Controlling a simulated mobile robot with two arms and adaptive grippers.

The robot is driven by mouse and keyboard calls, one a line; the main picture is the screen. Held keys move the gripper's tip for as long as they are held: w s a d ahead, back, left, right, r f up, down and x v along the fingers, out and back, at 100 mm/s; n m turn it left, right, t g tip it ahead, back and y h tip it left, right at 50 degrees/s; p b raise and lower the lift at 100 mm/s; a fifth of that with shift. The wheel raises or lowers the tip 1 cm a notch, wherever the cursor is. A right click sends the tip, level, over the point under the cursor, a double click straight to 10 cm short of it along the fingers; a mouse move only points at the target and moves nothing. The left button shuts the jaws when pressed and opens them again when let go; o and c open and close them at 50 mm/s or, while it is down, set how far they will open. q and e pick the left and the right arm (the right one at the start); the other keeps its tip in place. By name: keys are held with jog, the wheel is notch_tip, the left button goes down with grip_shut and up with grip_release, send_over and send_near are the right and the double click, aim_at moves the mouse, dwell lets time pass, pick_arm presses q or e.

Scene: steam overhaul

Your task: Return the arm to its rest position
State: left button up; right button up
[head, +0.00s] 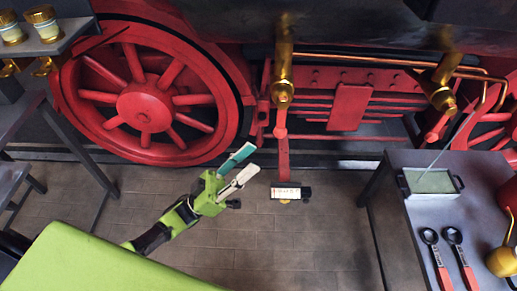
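My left arm comes in from the lower left, low in front of the locomotive. Its green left gripper (254,159) has two pale fingers spread apart, with a gap and nothing between them. It is over the paved floor, left of the red lever (283,160) that hangs below a brass fitting. A white label with red marks (286,193) is at the lever's lower end, apart from the fingers. My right arm and gripper are out of view.
A large red wheel (144,108) stands behind the gripper. A dark table (408,235) at right bears a tray with green contents (430,181), two red-handled spoon-like tools (440,262) and a brass oil can (502,262). A shelf (62,42) with jars is upper left.

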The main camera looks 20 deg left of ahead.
pick_arm(q)
jog(key=shift+s+a+f, duration=0.15)
jog(key=shift+a+f, duration=0.05)
jog(key=shift+f, duration=0.05)
dwell(0.3)
